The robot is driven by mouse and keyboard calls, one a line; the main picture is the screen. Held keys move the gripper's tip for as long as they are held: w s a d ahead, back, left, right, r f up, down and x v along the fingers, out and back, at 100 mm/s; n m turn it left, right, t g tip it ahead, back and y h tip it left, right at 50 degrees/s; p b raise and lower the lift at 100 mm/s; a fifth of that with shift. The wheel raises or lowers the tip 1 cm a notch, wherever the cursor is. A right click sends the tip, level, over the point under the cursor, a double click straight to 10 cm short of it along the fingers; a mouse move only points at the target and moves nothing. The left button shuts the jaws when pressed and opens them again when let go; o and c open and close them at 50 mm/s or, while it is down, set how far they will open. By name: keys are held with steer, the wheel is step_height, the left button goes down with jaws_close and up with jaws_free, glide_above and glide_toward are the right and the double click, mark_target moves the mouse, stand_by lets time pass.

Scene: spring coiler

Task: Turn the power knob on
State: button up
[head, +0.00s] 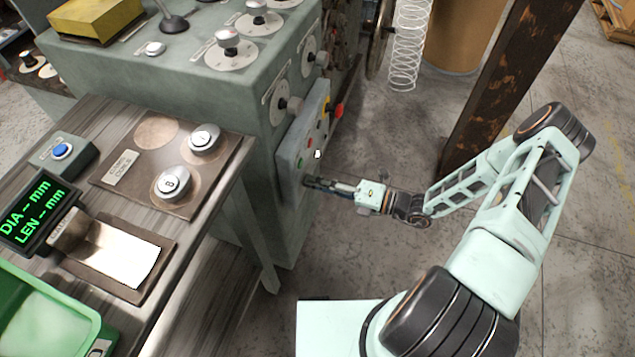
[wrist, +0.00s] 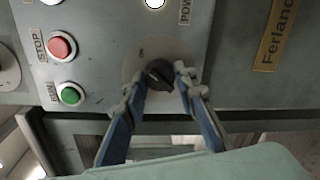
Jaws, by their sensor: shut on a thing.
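The power knob (wrist: 160,76) is a black knob on a pale round dial on the machine's grey panel, seen in the wrist view. An "ON" marking shows above it, and part of a "POW" label stands at the upper right. My gripper (wrist: 163,80) has its two blue fingers on either side of the knob, shut on it. In the head view my gripper (head: 308,183) reaches the lower part of the control panel (head: 290,158) from the right. The knob is hidden there by the gripper. A white lit lamp (wrist: 154,3) is above the dial.
A red STOP button (wrist: 61,46) and a green RUN button (wrist: 71,95) sit left of the knob. A red knob (head: 338,110) juts from the panel's upper right. A table (head: 225,165) stands at left; a rusty post (head: 505,80) stands at right.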

steer(key=shift+m, duration=0.6)
steer(key=o, duration=1.2)
steer(key=shift+c, duration=0.2)
steer(key=shift+d, duration=0.1)
steer(key=v, duration=1.1)
steer(key=shift+s+d, duration=0.2)
steer(key=shift+d, duration=0.2)
